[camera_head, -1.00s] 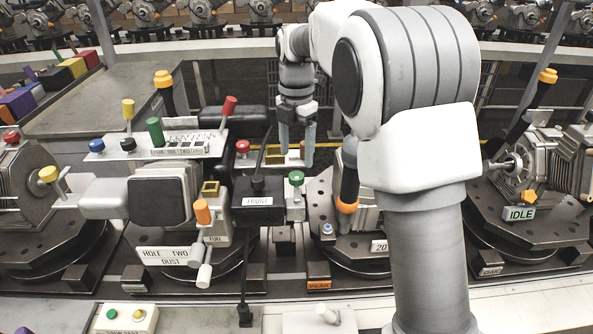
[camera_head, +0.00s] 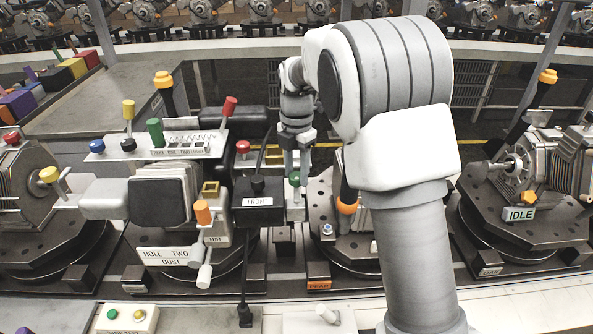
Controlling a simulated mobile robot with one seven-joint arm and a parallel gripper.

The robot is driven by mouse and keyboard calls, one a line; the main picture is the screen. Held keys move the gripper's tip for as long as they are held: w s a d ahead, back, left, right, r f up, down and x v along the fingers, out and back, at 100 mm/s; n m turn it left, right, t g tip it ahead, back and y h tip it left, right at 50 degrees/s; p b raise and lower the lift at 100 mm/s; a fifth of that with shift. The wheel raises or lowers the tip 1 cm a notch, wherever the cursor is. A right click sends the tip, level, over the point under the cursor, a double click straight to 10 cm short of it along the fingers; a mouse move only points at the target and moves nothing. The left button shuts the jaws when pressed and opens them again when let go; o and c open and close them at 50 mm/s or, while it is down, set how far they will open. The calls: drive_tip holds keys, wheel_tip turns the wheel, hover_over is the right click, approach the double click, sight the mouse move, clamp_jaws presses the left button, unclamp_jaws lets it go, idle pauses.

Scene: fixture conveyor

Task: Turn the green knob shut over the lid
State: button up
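The finger gap is small in this view, and I cannot tell whether the fingers touch or grip the knob. I cannot make out for certain which part is the lid.
A red knob (camera_head: 243,147) and a black lever stand just left of my gripper. An orange-ended black handle (camera_head: 348,206) is close on the right. A thicker green handle (camera_head: 155,132) stands on the panel at left. My arm hides much of the right middle.

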clamp_jaws()
drive_tip(key=shift+m, duration=0.4)
drive_tip(key=m, duration=0.6)
drive_tip(key=shift+m+p, duration=0.3)
drive_tip(key=m, duration=1)
drive_tip(key=shift+m, duration=0.4)
